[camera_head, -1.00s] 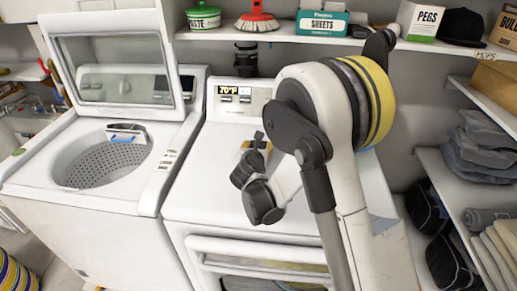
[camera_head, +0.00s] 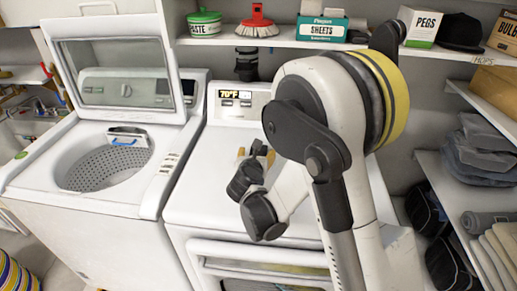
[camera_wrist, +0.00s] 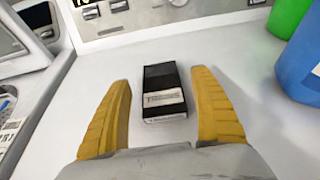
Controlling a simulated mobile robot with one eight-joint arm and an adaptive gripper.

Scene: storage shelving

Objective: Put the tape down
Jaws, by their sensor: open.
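A black, box-shaped tape (camera_wrist: 163,100) with a pale printed label lies flat on the white top of the right-hand machine (camera_wrist: 225,110) in the wrist view. My gripper (camera_wrist: 160,82) is open, with one yellow finger on each side of the tape. Gaps show between the tape and both fingers. In the head view my gripper (camera_head: 254,152) is small and partly hidden by my arm, above the right-hand machine (camera_head: 205,205). I cannot make out the tape there.
A green container (camera_wrist: 288,18) and a blue container (camera_wrist: 302,65) stand right of my gripper. The open washer (camera_head: 100,165) is at left. A shelf (camera_head: 240,40) with a brush (camera_head: 257,22) and boxes runs behind. Side shelves (camera_head: 465,195) stand at right.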

